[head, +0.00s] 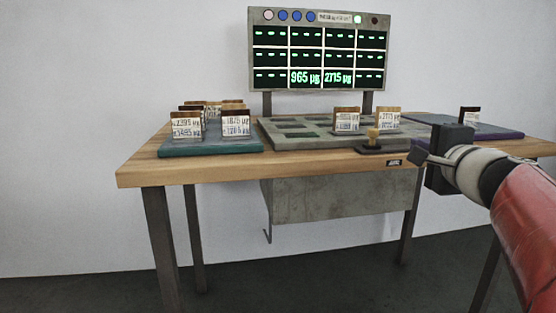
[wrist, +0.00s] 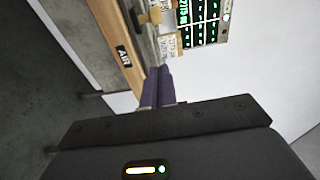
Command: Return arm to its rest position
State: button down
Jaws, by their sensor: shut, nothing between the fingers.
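My gripper (head: 421,157) is at the right in the head view, in front of the table's front edge and pointing left. Its fingers are together and hold nothing. In the wrist view the shut fingers (wrist: 158,86) show at the middle, with the table edge and display beyond them. My red arm comes in from the lower right in the head view.
The wooden table (head: 140,174) bears a teal tray (head: 210,151) with several labelled blocks, a grey slotted plate (head: 290,138) with two blocks, a knob (head: 373,137) and a purple tray (head: 490,133) with one block visible. A display (head: 318,50) stands behind.

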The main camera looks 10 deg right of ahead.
jog(key=s+a+f+n+g+y, duration=0.2)
jog(key=a+f+n+g, duration=0.15)
jog(key=a+f, duration=0.35)
jog(key=s+a+f+n+g+y, duration=0.25)
jog(key=a+f+n, duration=0.25)
jog(key=a, duration=0.4)
jog(key=s+a+f+n+g+h, duration=0.1)
jog(key=s+a+f+n+g, duration=0.15)
jog(key=s+f+n, duration=0.4)
jog(key=s+a+f+n+g+h, duration=0.2)
jog(key=s+f+n+g, duration=0.15)
jog(key=s+f, duration=0.55)
notch_tip(320, 180, up, 11)
jog(key=p, duration=1.2)
jog(key=shift+w+d+p, duration=0.15)
jog(key=shift+w+p, duration=0.05)
jog(key=shift+p, duration=0.1)
dwell(1.5)
